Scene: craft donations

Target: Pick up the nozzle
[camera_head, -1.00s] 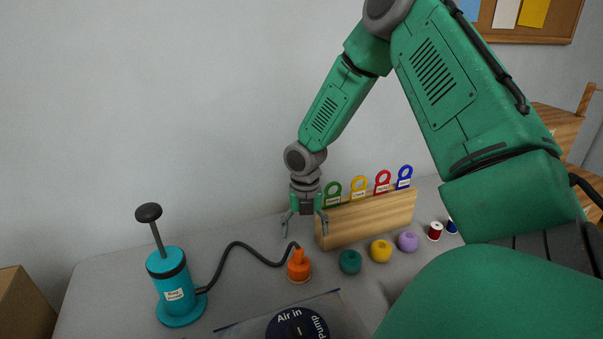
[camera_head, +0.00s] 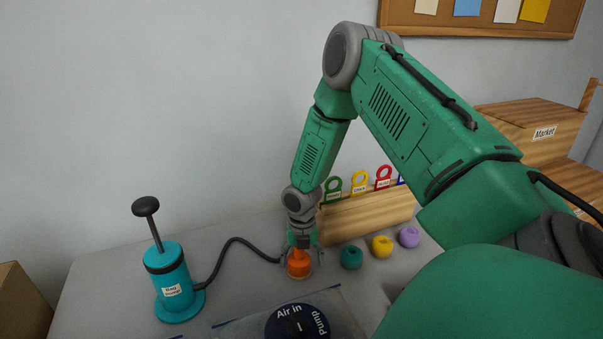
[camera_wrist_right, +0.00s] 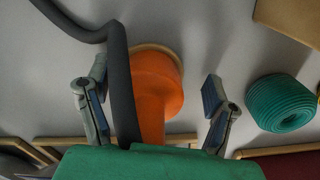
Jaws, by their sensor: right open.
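The orange nozzle (camera_head: 299,265) stands upright on the grey table, on a thin tan disc, with a black hose running from it to the teal hand pump (camera_head: 172,281). My right gripper (camera_head: 300,262) points down over the nozzle, with its fingers on either side of it. In the right wrist view the nozzle (camera_wrist_right: 155,88) lies between the spread fingers of the gripper (camera_wrist_right: 150,98), with visible space on the right finger's side. The hose (camera_wrist_right: 121,85) passes close to the left finger. The gripper is open. My left gripper does not show.
Teal, yellow and purple yarn balls (camera_head: 351,257) sit right of the nozzle; the teal one (camera_wrist_right: 281,103) is near the right finger. A wooden rack (camera_head: 362,216) with coloured ring tags stands behind. A flat bag with an "Air in Pump" valve (camera_head: 297,324) lies in front.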

